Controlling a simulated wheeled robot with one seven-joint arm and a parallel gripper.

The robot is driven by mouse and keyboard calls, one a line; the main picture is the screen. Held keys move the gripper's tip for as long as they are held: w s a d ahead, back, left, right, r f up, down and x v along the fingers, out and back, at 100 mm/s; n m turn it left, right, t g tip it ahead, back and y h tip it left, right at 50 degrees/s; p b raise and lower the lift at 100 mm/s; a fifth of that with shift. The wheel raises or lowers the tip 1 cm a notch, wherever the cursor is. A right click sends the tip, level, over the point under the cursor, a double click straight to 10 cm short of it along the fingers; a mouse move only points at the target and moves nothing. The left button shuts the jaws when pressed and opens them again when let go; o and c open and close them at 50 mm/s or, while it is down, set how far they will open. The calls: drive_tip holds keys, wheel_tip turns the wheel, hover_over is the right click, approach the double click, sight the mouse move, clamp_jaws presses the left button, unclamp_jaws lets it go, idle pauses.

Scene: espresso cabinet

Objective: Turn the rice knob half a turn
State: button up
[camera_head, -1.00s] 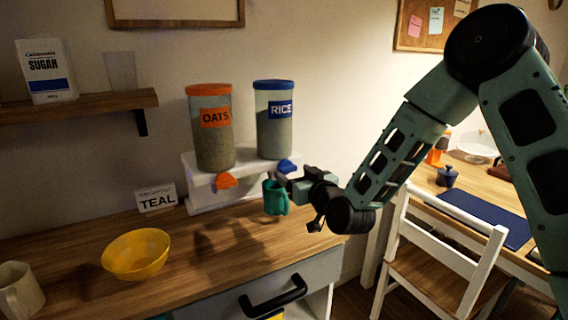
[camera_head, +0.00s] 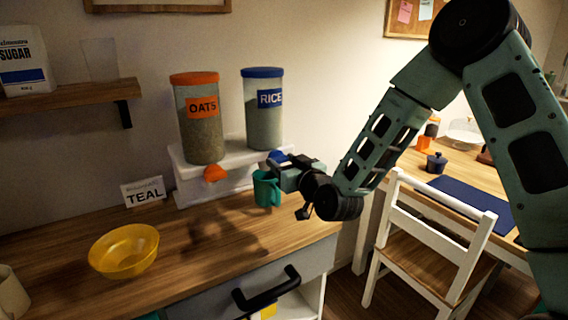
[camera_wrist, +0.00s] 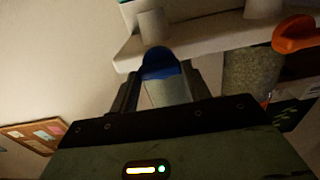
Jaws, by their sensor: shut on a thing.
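The rice dispenser (camera_head: 264,115) is a clear, blue-lidded canister on a white stand (camera_head: 193,186). Its blue knob (camera_head: 277,155) is on the stand's front, partly hidden by my gripper in the head view. In the wrist view the knob (camera_wrist: 160,62) sits between my two fingers. My gripper (camera_head: 281,163) is shut on it. The knob's exact turn angle is hard to tell. A teal mug (camera_head: 266,190) stands just below my gripper, under the rice side.
The oats dispenser (camera_head: 203,133) with an orange knob (camera_head: 215,173) stands to the left. A TEAL card (camera_head: 143,191), a yellow bowl (camera_head: 124,250) and a pale mug (camera_head: 12,294) are on the counter. A white chair (camera_head: 430,235) and a table stand at right.

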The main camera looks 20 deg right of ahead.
drive_tip(key=m+b, duration=0.2)
drive_tip(key=m, duration=0.2)
drive_tip(key=shift+d+f+m, duration=0.1)
drive_tip(key=shift+m, duration=0.3)
drive_tip(key=m+b, duration=0.1)
drive_tip(key=m, duration=0.3)
drive_tip(key=shift+m, duration=0.3)
drive_tip(key=m, duration=0.4)
drive_tip(key=shift+d+b, duration=0.15)
drive_tip(key=shift+b, duration=0.25)
drive_tip(key=shift+f+m, duration=0.1)
drive_tip(key=shift+m, duration=2.4)
drive_tip(key=o, duration=1)
